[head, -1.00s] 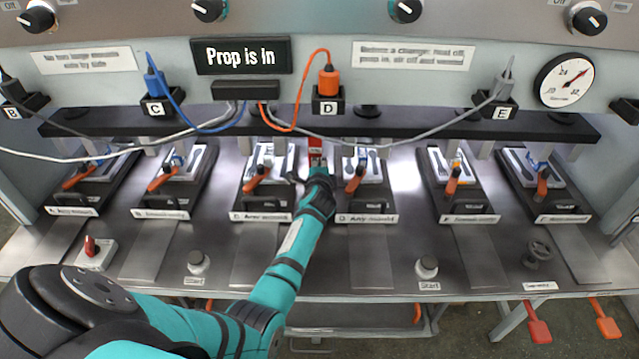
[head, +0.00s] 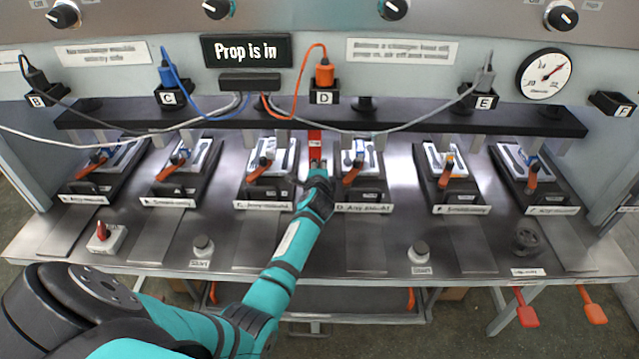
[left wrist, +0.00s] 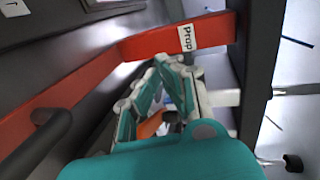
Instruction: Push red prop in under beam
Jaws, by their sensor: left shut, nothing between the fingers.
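The red prop (head: 314,142) stands between the two middle moulds. Its top meets the underside of the long black beam (head: 420,123). In the left wrist view the prop (left wrist: 150,42) shows as a red bar with a white "Prop" label. My left gripper (head: 317,165) is just in front of the prop in the head view, shut and empty. In the left wrist view its fingertips (left wrist: 172,62) are close to the red bar; I cannot tell whether they touch it. A black sign (head: 246,50) reads "Prop is in". My right gripper is not in view.
Moulds with orange-handled clamps stand on both sides, including the C-side mould (head: 270,182) and the D mould (head: 362,180) close to my gripper. Cables hang in front of the beam. A start button (head: 419,251) and a red switch (head: 103,232) sit near the front edge.

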